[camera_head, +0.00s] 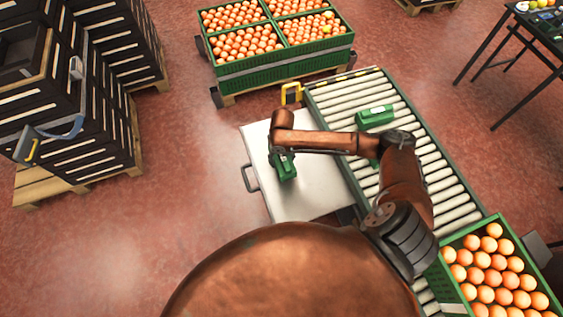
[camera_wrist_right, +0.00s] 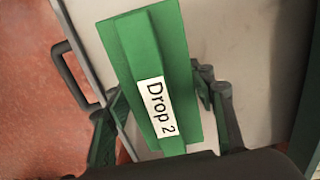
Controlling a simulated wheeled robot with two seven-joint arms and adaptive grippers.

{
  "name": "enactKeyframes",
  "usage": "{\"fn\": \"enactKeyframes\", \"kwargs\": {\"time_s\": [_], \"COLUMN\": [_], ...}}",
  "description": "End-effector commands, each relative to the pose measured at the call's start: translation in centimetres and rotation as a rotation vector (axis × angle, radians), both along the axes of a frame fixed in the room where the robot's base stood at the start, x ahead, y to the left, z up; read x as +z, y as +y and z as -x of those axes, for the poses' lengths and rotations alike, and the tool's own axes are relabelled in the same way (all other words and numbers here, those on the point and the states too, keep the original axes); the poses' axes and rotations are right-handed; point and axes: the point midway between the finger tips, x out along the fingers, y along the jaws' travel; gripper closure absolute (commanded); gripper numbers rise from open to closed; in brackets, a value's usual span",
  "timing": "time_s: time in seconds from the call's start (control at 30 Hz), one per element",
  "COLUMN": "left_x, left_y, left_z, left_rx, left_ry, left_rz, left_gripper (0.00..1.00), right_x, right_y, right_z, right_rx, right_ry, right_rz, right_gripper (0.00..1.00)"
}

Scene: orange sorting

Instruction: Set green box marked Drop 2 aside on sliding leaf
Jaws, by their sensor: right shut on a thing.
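The green box marked Drop 2 (camera_wrist_right: 165,90) is between the fingers of my right gripper (camera_wrist_right: 165,125), its white label facing the wrist camera. In the head view, the right gripper (camera_head: 283,158) is shut on this green box (camera_head: 285,172), over the left half of the pale sliding leaf (camera_head: 318,207). I cannot tell whether the box touches the leaf. The leaf also fills much of the wrist view (camera_wrist_right: 262,50), with its dark handle at the left. My left gripper is not in view.
A roller conveyor (camera_head: 447,187) runs along the leaf's right side. Another green box (camera_head: 375,116) lies on it, with a green piece partly behind my arm. An orange crate (camera_head: 447,272) stands at lower right. Stacked dark crates (camera_head: 75,110) stand left. The leaf's front part is bare.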

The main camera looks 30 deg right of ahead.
Motion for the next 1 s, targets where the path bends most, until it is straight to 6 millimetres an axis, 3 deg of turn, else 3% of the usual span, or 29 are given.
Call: {"fn": "enactKeyframes", "kwargs": {"time_s": [0.3,0.67,0.7,0.9,1.0], "left_x": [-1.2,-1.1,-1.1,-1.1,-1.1], "left_y": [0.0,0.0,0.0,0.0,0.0], "left_z": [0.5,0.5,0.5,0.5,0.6], "left_rx": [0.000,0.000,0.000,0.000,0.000], "left_ry": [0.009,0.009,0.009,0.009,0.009], "left_rz": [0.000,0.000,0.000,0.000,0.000], "left_gripper": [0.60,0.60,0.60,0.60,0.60], "right_x": [-3.8,-4.0,-4.1,-4.0,-4.0], "right_y": [-0.4,-0.4,-0.4,-0.4,-0.4], "right_z": [-0.6,-0.6,-0.5,-0.5,-0.5], "right_rx": [0.000,0.000,0.000,0.000,0.000], "right_ry": [0.000,-0.001,-0.001,-0.001,0.000], "right_rz": [0.000,0.001,0.002,0.001,0.001], "right_gripper": [0.83,0.83,0.48,0.34,0.32]}}
